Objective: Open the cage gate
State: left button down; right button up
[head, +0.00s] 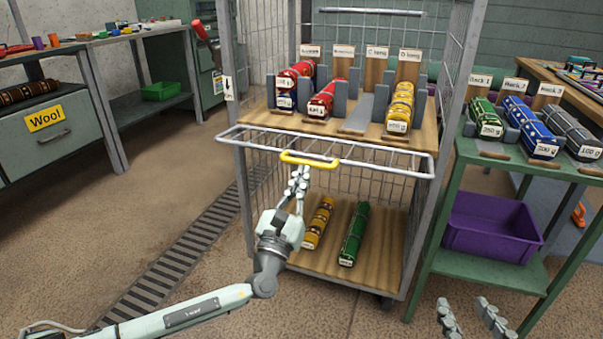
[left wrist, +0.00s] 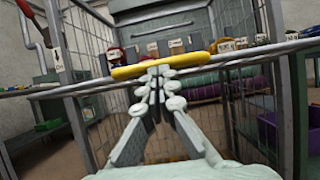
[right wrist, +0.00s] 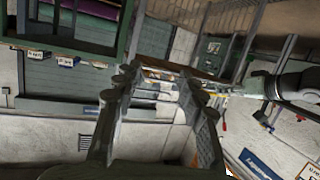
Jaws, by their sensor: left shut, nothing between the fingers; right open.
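The wire cage gate (head: 385,163) stands out roughly level from the front of the cage cart (head: 240,190), between its upper and lower shelves. Its yellow handle (head: 310,160) is at the middle of the outer bar. My left gripper (head: 302,172) is shut and empty, its fingertips just below the handle. In the left wrist view the yellow handle (left wrist: 155,69) crosses just beyond the left fingertips (left wrist: 160,72); I cannot tell whether they touch. My right gripper (head: 470,312) is open and empty at the bottom right, away from the gate.
The cart's upper shelf (head: 290,118) holds red and yellow rolls; its lower shelf (head: 330,262) holds a yellow and a green roll. A green rack (head: 455,175) with rolls and a purple bin (head: 490,226) stands close right. A Wool drawer cabinet (head: 75,150) is left. Floor between is clear.

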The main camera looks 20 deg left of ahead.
aim_at(302, 163)
pick_arm(q)
notch_tip(302, 163, up, 4)
jog(key=g+p, duration=0.1)
jog(key=p, duration=0.7)
jog(key=shift+w+f+g, duration=0.1)
jog(key=shift+f+g, duration=0.05)
jog(key=shift+g, duration=0.25)
jog(key=shift+f, duration=0.1)
pick_arm(e)
jog(key=s+d+f+g+h, duration=0.1)
jog(key=s+d+f+g, duration=0.2)
jog(key=f, duration=0.4)
jog(key=s+d+f+m+g+h, duration=0.1)
jog(key=s+d+f+g+h, duration=0.1)
jog(key=s+d+f+g, duration=0.2)
jog(key=s+d+f+g+h, duration=0.2)
jog(key=s+d+f+g, duration=0.2)
jog(key=d+f, duration=0.3)
notch_tip(302, 163, down, 4)
jog(key=shift+s+d+r+m, duration=0.25)
jog(key=shift+s+m, duration=0.15)
jog(key=shift+s, duration=0.15)
jog(key=shift+r, duration=0.1)
